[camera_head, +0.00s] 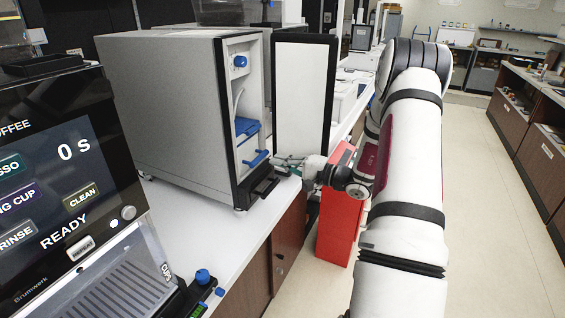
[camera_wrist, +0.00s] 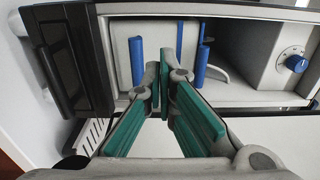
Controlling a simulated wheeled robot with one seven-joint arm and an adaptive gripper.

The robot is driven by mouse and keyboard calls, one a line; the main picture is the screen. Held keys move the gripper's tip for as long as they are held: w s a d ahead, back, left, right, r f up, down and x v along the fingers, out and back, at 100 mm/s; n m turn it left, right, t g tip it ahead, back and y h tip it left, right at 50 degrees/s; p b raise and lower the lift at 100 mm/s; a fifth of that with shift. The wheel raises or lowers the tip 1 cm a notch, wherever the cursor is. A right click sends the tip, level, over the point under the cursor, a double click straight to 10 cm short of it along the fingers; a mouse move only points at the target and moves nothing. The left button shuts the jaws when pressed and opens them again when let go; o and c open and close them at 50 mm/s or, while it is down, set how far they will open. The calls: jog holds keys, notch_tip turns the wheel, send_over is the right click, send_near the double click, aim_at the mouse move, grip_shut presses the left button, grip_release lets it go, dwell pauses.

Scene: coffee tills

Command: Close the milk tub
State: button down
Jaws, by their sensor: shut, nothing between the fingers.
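The milk tub appears to be the pale container with blue parts inside the open grey cabinet. In the head view its blue part (camera_head: 247,127) shows in the cabinet opening, with a blue bar (camera_head: 256,158) lower down. In the wrist view the pale tub (camera_wrist: 122,40) lies beyond my fingers, with upright blue strips beside it. My gripper (camera_head: 283,161) is in front of the cabinet opening, near the blue bar. The wrist view shows its green-padded fingers (camera_wrist: 166,80) together and empty. They hide part of the tub. I cannot tell whether the fingertips touch it.
The grey cabinet (camera_head: 170,110) stands on a white counter (camera_head: 195,215), its door (camera_head: 301,95) swung open behind my gripper. A blue knob (camera_head: 240,61) is at the opening's top. A coffee machine (camera_head: 70,180) is at left. A red block (camera_head: 338,220) stands beside the counter.

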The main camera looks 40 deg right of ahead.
aim_at(243, 152)
jog(key=p+x, duration=0.1)
jog(key=x, duration=0.9)
jog(key=shift+w, duration=0.15)
jog(key=shift+a, duration=0.1)
jog(key=b+x, duration=0.3)
jog(key=x, duration=0.1)
jog(key=shift+w+a+f, duration=0.1)
jog(key=shift+w+a, duration=0.05)
jog(key=shift+w, duration=0.2)
jog(key=shift+s, duration=0.1)
